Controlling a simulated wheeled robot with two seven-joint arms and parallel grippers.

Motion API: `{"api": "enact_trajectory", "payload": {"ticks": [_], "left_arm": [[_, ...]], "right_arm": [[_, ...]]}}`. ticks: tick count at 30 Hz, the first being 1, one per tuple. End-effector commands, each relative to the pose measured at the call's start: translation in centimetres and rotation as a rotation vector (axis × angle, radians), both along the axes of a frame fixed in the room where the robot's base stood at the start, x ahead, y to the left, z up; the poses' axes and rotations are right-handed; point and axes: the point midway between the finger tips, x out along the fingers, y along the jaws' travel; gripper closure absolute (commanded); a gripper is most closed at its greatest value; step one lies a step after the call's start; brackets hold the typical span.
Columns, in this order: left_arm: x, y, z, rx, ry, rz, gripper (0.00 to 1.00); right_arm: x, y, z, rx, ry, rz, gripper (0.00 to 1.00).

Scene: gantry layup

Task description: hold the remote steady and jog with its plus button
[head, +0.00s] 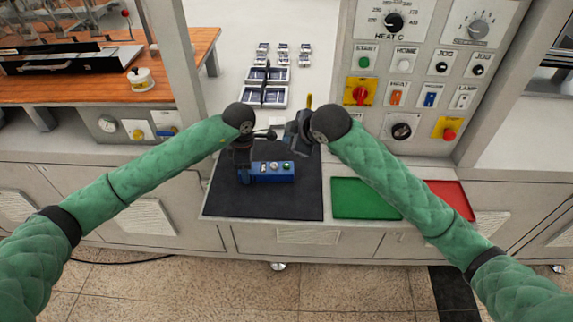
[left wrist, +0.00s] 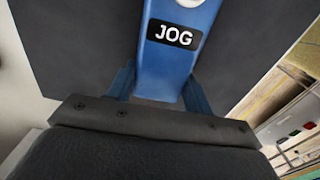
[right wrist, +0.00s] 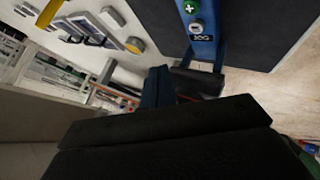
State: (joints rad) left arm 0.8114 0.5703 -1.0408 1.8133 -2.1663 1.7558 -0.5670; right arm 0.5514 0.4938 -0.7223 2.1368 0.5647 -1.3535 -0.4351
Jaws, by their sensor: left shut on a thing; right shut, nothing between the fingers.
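The blue remote (head: 268,174) lies on the black mat (head: 225,203), buttons facing up. My left gripper (head: 244,174) is shut on its left end; in the left wrist view the remote (left wrist: 165,60) sits between the fingers, JOG label showing. The right wrist view shows the green plus button (right wrist: 190,7) above a grey minus button (right wrist: 196,27). My right gripper (head: 299,148) is shut and empty, above and behind the remote's right end in the head view. Its fingers (right wrist: 158,86) look apart from the remote. Whether any button is pressed cannot be told.
A green tray (head: 365,198) and a red tray (head: 452,196) lie right of the mat. A control panel (head: 420,75) with knobs and buttons rises behind them. Small dark-and-white parts (head: 265,96) stand on the pale surface behind the mat.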

Motion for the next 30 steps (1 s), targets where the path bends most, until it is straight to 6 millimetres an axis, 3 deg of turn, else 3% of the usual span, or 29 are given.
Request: {"api": "enact_trajectory", "payload": {"ticks": [6, 17, 23, 30], "left_arm": [[0.0, 0.0, 0.0, 0.000, 0.000, 0.000, 0.80], [0.0, 0.0, 0.0, 0.000, 0.000, 0.000, 0.80], [0.0, 0.0, 0.0, 0.000, 0.000, 0.000, 0.80], [0.0, 0.0, 0.0, 0.000, 0.000, 0.000, 0.80]], "right_arm": [[0.0, 0.0, 1.3, -0.001, 0.001, 0.000, 1.00], [0.0, 0.0, 1.3, 0.000, 0.002, -0.001, 1.00], [0.0, 0.0, 0.0, 0.000, 0.002, 0.000, 1.00], [-0.1, 0.0, -2.8, 0.000, 0.003, -0.001, 1.00]]}}
